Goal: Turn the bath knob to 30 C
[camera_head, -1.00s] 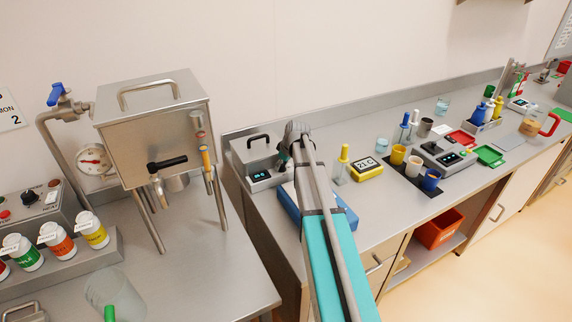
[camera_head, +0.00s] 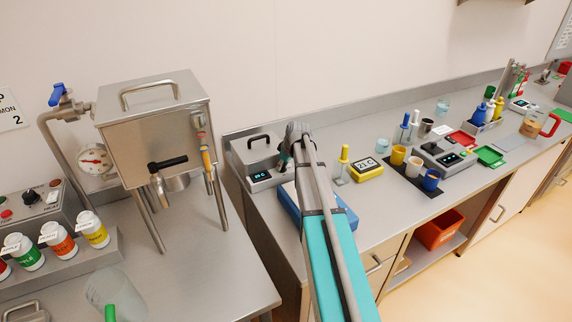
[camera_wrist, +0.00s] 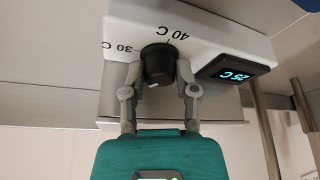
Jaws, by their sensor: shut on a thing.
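The bath (camera_head: 240,155) is a grey metal box with a dark lid handle, on the bench at centre left. Its front panel (camera_wrist: 110,20) shows upside down in the wrist view, with 30 C and 40 C marks. The black bath knob (camera_wrist: 158,65) is on this panel, and a small blue-lit display (camera_wrist: 238,76) beside it seems to read 25 C. My gripper (camera_wrist: 160,82) is shut on the knob, one finger on each side. Where the knob points is hard to tell. In the head view my arm hides the knob.
A blue object (camera_head: 347,217) lies under my arm on the bench. A yellow timer-like box (camera_head: 367,173) and a yellow-topped bottle (camera_head: 342,165) stand to the right. A steel hopper (camera_head: 155,130) on legs stands left, with bottles (camera_head: 60,240) in front.

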